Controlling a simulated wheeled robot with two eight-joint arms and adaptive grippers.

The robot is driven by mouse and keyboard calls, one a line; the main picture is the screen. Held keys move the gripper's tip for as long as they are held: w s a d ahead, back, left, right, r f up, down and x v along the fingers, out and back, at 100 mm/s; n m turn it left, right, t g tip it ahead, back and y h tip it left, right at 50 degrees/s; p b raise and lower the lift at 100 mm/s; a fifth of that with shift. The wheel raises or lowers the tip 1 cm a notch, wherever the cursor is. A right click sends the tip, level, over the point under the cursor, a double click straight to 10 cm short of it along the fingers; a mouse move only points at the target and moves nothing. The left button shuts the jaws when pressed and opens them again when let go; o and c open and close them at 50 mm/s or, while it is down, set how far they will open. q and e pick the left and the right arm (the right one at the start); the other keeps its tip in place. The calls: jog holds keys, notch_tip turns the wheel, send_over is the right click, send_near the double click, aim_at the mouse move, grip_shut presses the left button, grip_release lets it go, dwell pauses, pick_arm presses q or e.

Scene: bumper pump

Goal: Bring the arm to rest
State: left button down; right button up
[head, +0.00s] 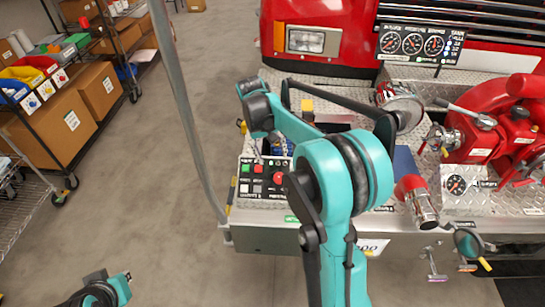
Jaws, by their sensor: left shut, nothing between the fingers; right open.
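My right arm (335,250) rises from the bottom middle and bends over the truck's bumper, its big teal joint large in front of the camera. Its wrist (259,108) is at the upper left of the bend, above the control panel (264,178). My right gripper (280,147) shows only as small grey parts below the wrist, partly hidden by the arm; it is open and I see nothing held. A teal and black part of my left arm (103,290) shows low at the bottom left edge. I cannot make out the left gripper's fingers.
The red pump (512,135) with valves and a gauge (457,185) stands right of my arm. A gauge panel (413,43) is behind. A grey post (183,100) rises left of the bumper. Shelves with boxes (62,120) line the left. The floor (140,205) between is clear.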

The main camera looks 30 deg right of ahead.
dwell(0.3)
jog(key=s+a+r+n+t, duration=0.2)
jog(key=s+a+r+t, duration=0.25)
jog(key=s+a, duration=0.4)
jog(key=s+a+f+n+t+y, duration=0.1)
jog(key=s+a+f+t+y, duration=0.1)
jog(key=s, duration=0.9)
jog(key=shift+s+a+f+t, duration=0.35)
jog(key=shift+a+t, duration=0.4)
jog(key=shift+a, duration=0.45)
dwell(2.0)
